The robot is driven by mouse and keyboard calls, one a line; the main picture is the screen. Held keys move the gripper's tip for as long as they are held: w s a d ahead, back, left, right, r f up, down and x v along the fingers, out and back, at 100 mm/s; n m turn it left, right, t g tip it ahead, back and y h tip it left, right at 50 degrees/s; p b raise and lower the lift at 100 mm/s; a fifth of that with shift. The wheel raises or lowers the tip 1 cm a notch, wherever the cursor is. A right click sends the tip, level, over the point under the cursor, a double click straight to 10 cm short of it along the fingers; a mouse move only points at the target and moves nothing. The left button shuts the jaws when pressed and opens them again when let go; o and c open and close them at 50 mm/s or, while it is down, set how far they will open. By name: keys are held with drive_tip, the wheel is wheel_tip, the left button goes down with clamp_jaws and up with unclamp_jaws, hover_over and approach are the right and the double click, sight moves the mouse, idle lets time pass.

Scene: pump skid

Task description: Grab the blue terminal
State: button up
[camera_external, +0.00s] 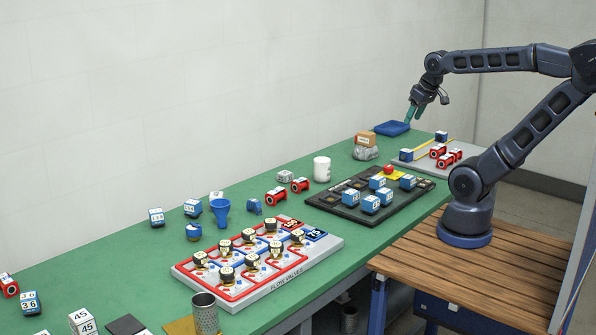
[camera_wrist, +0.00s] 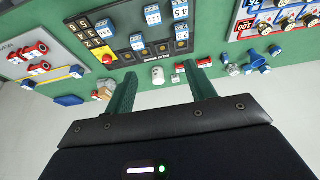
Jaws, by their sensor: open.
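Several blue things are in view, and I cannot tell for certain which is the blue terminal. One blue block (camera_external: 406,155) sits at the left edge of the light grey board (camera_external: 420,165), and a second blue block (camera_external: 441,137) sits at its back, near several red pieces (camera_external: 438,150). Blue-and-white numbered blocks (camera_external: 370,203) stand on the black board (camera_external: 345,213); some also show in the wrist view (camera_wrist: 152,15). My gripper (camera_external: 411,116) is open and empty, held above the far end of the table near the blue tray (camera_external: 392,128). Its fingers show apart in the wrist view (camera_wrist: 160,82).
A white cup (camera_external: 321,169), a brown box on a grey lump (camera_external: 366,143) and a blue funnel (camera_external: 220,211) stand on the green table. The flow-valve board (camera_external: 257,265) fills the nearer middle. The wall runs along the table's back edge.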

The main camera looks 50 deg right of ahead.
drive_tip(key=shift+w, duration=0.1)
drive_tip(key=shift+c, duration=0.2)
drive_tip(key=g, duration=0.5)
hover_over(253, 200)
drive_tip(key=shift+n, duration=0.3)
drive_tip(key=f, duration=2.5)
drive_tip(key=shift+s+f, duration=0.25)
drive_tip(key=shift+f, duration=0.05)
drive_tip(key=f, duration=1)
drive_tip(key=shift+w+f, duration=0.1)
drive_tip(key=shift+w, duration=0.1)
drive_tip(key=c, duration=1.1)
